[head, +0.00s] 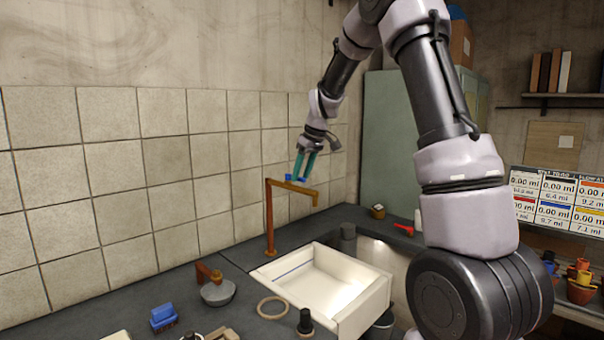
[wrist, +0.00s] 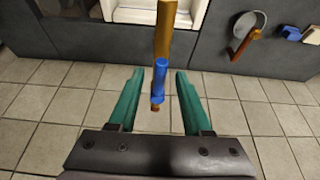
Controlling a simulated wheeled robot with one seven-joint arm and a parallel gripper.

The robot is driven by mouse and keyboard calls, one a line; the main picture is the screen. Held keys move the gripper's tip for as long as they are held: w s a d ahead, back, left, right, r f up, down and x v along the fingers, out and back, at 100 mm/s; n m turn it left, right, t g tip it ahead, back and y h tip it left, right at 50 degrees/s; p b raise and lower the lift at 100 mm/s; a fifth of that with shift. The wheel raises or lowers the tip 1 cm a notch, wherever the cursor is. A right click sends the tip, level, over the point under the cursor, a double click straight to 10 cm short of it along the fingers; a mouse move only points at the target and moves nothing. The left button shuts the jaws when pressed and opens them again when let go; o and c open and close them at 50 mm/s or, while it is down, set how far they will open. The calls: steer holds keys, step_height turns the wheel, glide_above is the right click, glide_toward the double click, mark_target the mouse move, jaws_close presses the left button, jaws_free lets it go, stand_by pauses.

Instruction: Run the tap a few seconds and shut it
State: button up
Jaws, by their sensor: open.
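The tap (head: 270,225) is an orange-brown upright pipe with a horizontal spout arm reaching right over a white basin (head: 378,300). Its blue lever (head: 289,177) sits on top of the spout arm. No water stream shows under the spout. My gripper (head: 302,177) comes down from above, with its teal fingers at the lever. In the wrist view, my gripper (wrist: 160,71) is open, with one finger on each side of the blue lever (wrist: 160,82) and visible gaps on both sides. The brown spout (wrist: 166,30) runs up beyond the lever.
A tiled wall (head: 130,160) stands behind the tap. On the dark counter are a grey bowl (head: 218,293), a tan ring (head: 272,307), a blue block (head: 163,315) and a red-handled item (head: 404,228). A display board (head: 557,200) hangs at right.

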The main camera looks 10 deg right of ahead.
steer(key=shift+c, duration=0.3)
jaws_close()
stand_by(1.1)
